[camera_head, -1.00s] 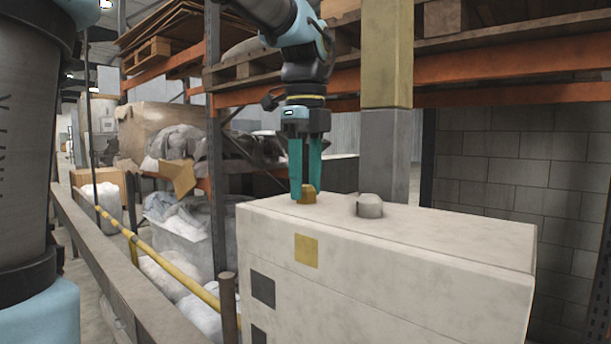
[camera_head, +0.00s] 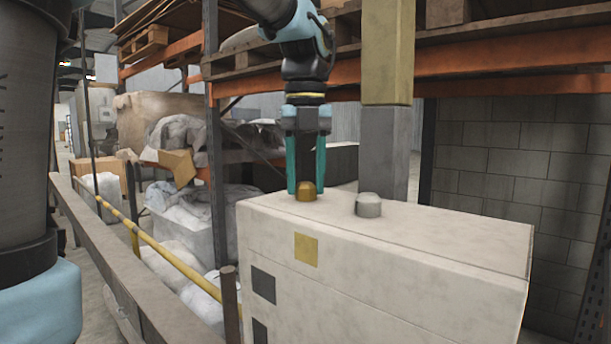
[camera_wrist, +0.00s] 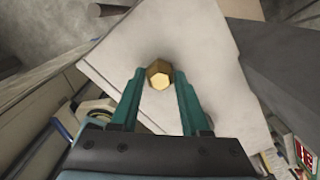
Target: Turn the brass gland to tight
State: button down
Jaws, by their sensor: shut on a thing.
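The brass gland (camera_head: 306,190) sits on the top face of the pale box (camera_head: 450,225), near its far left end. In the wrist view the gland (camera_wrist: 160,74) shows its faceted sides between my two teal fingertips. My gripper (camera_head: 306,188) points straight down from above, with one finger on each side of the gland, and is shut on it. Parts of the gland's sides are hidden by the fingers.
A grey rounded fitting (camera_head: 368,204) stands on the box just right of the gland. A grey and yellow post (camera_head: 386,140) rises behind it. Racking with an orange beam (camera_head: 500,86) runs behind, and a yellow rail (camera_head: 165,262) runs on the left.

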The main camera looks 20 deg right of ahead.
aim_at(305, 182)
jog(key=shift+m, duration=0.3)
jog(key=shift+c, duration=1.9)
grip_release()
notch_tip(305, 182, up, 11)
jog(key=b, duration=0.1)
jog(key=shift+f, duration=0.1)
